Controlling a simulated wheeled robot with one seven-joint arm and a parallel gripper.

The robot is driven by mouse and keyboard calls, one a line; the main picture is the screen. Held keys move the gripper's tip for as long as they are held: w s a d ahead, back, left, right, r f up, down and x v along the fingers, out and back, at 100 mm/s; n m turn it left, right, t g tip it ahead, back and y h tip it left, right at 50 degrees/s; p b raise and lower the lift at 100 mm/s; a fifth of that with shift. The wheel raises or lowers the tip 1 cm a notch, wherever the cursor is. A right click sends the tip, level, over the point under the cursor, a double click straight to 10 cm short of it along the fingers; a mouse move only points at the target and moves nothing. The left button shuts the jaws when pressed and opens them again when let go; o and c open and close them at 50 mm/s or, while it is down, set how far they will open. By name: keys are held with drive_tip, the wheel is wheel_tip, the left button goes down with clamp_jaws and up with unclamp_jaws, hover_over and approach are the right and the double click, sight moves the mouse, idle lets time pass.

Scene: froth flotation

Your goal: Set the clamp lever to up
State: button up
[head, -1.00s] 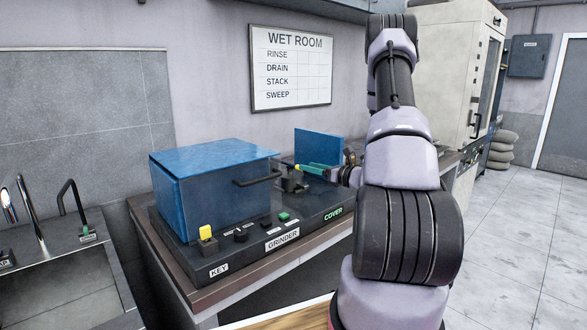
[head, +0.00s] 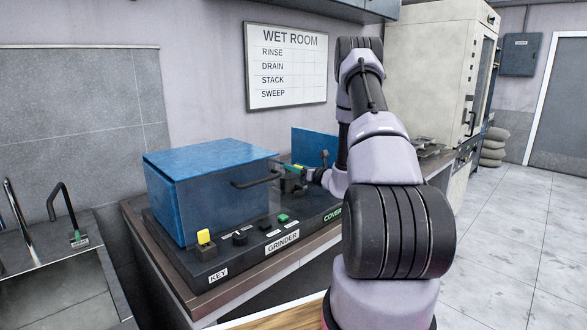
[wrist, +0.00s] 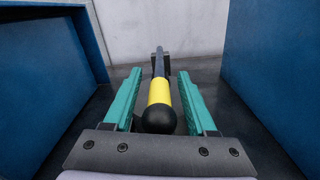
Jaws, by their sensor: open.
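The clamp lever (wrist: 159,92) shows in the wrist view as a dark shaft with a yellow band and a black ball knob near my palm. Its far end meets a dark bracket by the wall. My gripper (wrist: 160,75) is open, with one teal finger on each side of the lever; a gap shows on both sides. In the head view my gripper (head: 293,168) is behind the handle of the blue grinder cover, and the lever cannot be made out there. I cannot tell the lever's set position.
The grinder's blue box (head: 210,185) stands left of my gripper, with a black handle (head: 256,180) sticking out. A blue panel (head: 314,147) stands behind. A sink (head: 60,270) is at left.

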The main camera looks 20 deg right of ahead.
drive_tip(key=shift+w+a, duration=0.1)
drive_tip(key=shift+w, duration=0.25)
clamp_jaws()
drive_tip(key=shift+a, duration=0.15)
idle(1.1)
